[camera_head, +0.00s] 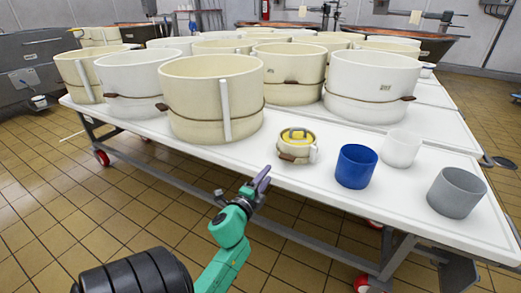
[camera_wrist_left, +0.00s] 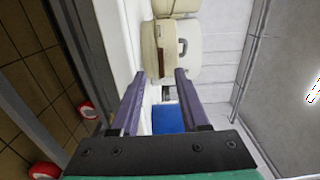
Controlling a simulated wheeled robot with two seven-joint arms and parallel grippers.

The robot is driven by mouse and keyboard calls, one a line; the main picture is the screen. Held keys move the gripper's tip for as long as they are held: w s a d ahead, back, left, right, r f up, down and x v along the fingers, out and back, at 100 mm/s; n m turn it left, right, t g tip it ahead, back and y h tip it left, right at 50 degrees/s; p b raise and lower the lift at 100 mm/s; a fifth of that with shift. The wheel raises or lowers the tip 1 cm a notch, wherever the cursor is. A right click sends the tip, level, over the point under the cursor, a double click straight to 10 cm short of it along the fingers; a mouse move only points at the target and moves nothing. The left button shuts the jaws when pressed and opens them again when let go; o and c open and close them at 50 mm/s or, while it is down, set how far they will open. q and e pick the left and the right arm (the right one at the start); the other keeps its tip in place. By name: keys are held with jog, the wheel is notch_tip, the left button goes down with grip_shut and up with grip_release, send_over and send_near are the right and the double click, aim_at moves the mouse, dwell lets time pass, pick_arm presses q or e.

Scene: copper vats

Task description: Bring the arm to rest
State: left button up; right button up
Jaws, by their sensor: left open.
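My left arm is green and comes in from the lower left of the head view. My left gripper (camera_head: 262,179) has purple fingers and is held in front of the white table's (camera_head: 330,190) near edge. In the left wrist view the two fingers of my left gripper (camera_wrist_left: 160,74) are spread apart with nothing held between them. Beyond the fingers in that view are a cream vessel and part of a blue cup (camera_wrist_left: 167,118). My right gripper is in neither view.
A small cream pot with a yellow top (camera_head: 296,146), a blue cup (camera_head: 356,168), a white cup (camera_head: 401,149) and a grey cup (camera_head: 457,193) stand near the table's front edge. Several large cream tubs (camera_head: 205,100) crowd behind. Tiled floor (camera_head: 120,210) lies open at left.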

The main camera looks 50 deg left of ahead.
pick_arm(q)
jog(key=v, duration=0.3)
jog(key=shift+s+d, duration=0.1)
jog(key=shift+s, duration=0.25)
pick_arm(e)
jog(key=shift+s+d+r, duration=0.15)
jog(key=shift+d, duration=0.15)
